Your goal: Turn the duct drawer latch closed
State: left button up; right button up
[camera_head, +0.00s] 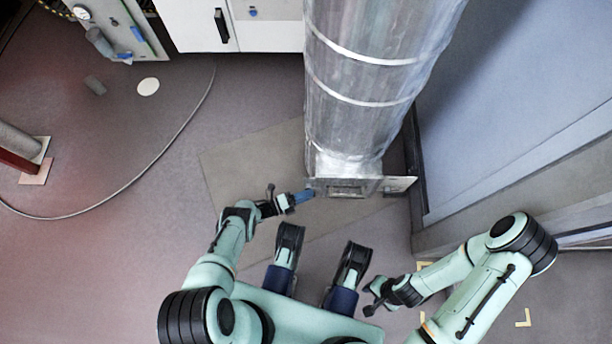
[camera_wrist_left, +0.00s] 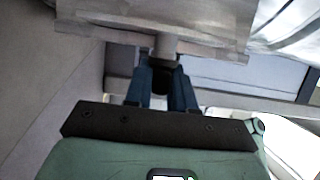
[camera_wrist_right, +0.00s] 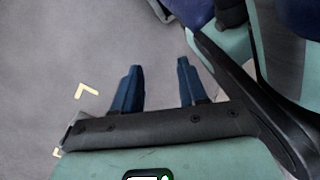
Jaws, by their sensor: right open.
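The duct drawer (camera_head: 347,188) is a metal box at the lower end of the silver duct, with a flat plate (camera_head: 398,184) at its right. In the left wrist view, the drawer's grey metal (camera_wrist_left: 130,15) fills the top, and a short stem with a dark end (camera_wrist_left: 162,72), which looks like the latch, points down from it. My left gripper (camera_head: 308,195) is at the drawer's lower left. Its blue fingers (camera_wrist_left: 163,82) are partly closed, one each side of the dark end; whether they grip it is unclear. My right gripper (camera_head: 369,298) is open and empty, low, away from the drawer.
The large silver duct (camera_head: 370,85) rises above the drawer. A blue-grey wall panel (camera_head: 510,90) stands close on the right. A cable (camera_head: 170,150) lies on the floor at left. White cabinets (camera_head: 265,38) stand at the back. The floor left of the duct is mostly clear.

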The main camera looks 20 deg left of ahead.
pick_arm(q)
jog(key=shift+o, duration=0.7)
jog(key=shift+w, duration=0.15)
jog(key=shift+s+a, duration=0.2)
jog(key=shift+s, duration=0.05)
jog(key=p+v, duration=0.1)
jog(key=v, duration=1.1)
jog(key=shift+s+a, duration=0.25)
jog(key=shift+a, duration=0.05)
pick_arm(e)
jog(key=shift+w+a+r+t, duration=0.15)
jog(key=shift+w+r, duration=0.1)
jog(key=shift+w, duration=0.25)
jog(key=shift+w+d+r+t, duration=0.1)
jog(key=shift+w+r+t, duration=0.1)
jog(key=shift+w, duration=0.3)
